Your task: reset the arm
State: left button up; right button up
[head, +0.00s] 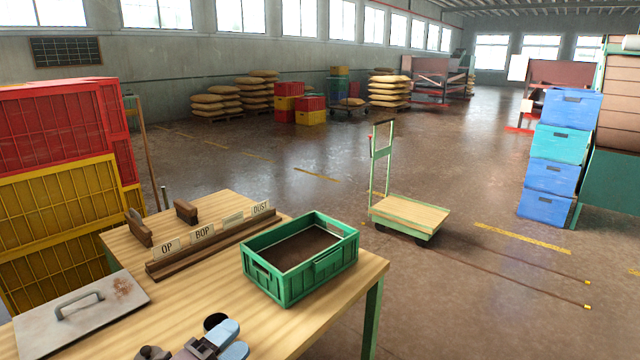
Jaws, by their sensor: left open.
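My left gripper (229,341) shows at the bottom edge of the head view, low over the front of the wooden table (348,283). Its two blue fingers are a little apart and point right. I see nothing held between them. Most of the arm behind it is cut off by the frame. A small dark round thing shows just behind the fingers; I cannot tell what it is. My right gripper is not in view.
A green crate (287,285) with a dark bottom stands on the table, beyond the gripper. A wooden label rail (215,243) and a metal plate with a handle (82,308) lie left of it. Red (52,130) and yellow (55,205) crates are stacked at left. A cart (410,213) stands beyond.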

pick_arm(q)
jog(key=s+a+f+n+g+y, duration=0.1)
jog(key=s+a+f+n+y, duration=0.2)
jog(key=n, duration=0.3)
jog(key=s+a+f+n+g+y, duration=0.1)
jog(key=s+a+f+n+y, duration=0.2)
jog(key=s+a+n+y, duration=0.1)
jog(key=s+a+f+n+g+y, duration=0.2)
jog(key=s+a+f+n+y, duration=0.1)
jog(key=n+y, duration=0.3)
jog(key=shift+s+a+f+n, duration=0.15)
jog(key=shift+s+a+n, duration=0.1)
jog(key=shift+a+n, duration=0.2)
jog(key=shift+s+a+f+n, duration=0.15)
jog(key=shift+s+a+n, duration=0.1)
jog(key=shift+a+n, duration=0.15)
jog(key=s+a+f+n+g+h, duration=0.1)
jog(key=s+f+n+g, duration=0.3)
jog(key=s, duration=0.6)
jog(key=s+f+n+g, duration=0.1)
jog(key=s+n+g, duration=0.1)
jog(key=s+g, duration=0.55)
jog(key=w+f+m+t+h, duration=0.1)
jog(key=w+f+t, duration=0.6)
jog(key=f+t, duration=0.2)
jog(key=shift+t, duration=0.65)
